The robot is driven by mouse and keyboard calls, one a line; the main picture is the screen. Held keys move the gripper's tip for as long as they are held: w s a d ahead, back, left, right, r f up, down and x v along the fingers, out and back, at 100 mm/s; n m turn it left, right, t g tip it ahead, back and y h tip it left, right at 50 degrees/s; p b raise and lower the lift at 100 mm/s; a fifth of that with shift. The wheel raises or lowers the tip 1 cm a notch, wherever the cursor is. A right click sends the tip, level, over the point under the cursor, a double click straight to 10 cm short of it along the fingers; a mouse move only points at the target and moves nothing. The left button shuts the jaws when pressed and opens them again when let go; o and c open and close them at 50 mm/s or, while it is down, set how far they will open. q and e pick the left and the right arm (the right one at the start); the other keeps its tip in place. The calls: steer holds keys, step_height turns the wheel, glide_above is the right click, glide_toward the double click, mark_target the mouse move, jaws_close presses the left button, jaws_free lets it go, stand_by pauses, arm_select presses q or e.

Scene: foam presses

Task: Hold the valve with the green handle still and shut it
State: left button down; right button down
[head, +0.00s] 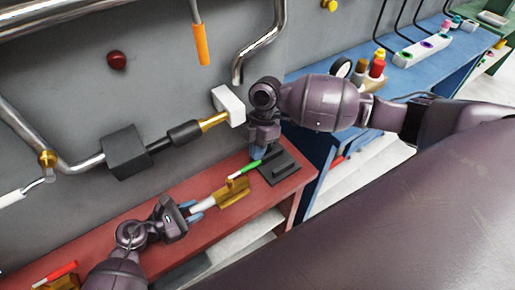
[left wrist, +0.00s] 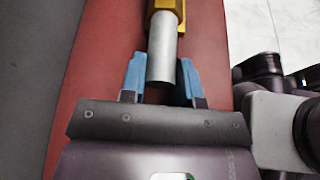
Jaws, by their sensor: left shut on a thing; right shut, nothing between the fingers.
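The valve with the green handle has a brass body (head: 234,192) and a pale pipe stub (head: 205,204), and lies over the red bench. Its green handle (head: 250,167) sticks up and right from the body. My left gripper (head: 192,211) is shut on the pipe stub; the left wrist view shows the stub (left wrist: 162,58) between the blue fingers, with part of the brass body (left wrist: 168,6) beyond. My right gripper (head: 257,153) points down, shut and empty, close to the handle's far end. I cannot tell whether it touches the handle.
A black stepped block (head: 280,168) stands right beside the handle. Another valve with a red handle (head: 56,272) lies at the bench's near left. A blue bench (head: 425,62) with bottles stands to the right.

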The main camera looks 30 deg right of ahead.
steer(key=shift+s, duration=0.1)
steer(key=shift+s+m, duration=0.25)
steer(key=shift+m, duration=0.05)
steer(key=shift+s+d+m+t+y, duration=0.1)
steer(key=shift+s+m+t+y, duration=0.2)
steer(key=shift+s+m, duration=0.45)
steer(key=s+a+m+t, duration=0.5)
steer(key=s+a+m, duration=0.2)
steer(key=m, duration=0.7)
steer(key=shift+s+h, duration=0.4)
steer(key=shift+s, duration=0.8)
steer(key=shift+w+m, duration=0.15)
steer(key=shift+m, duration=0.1)
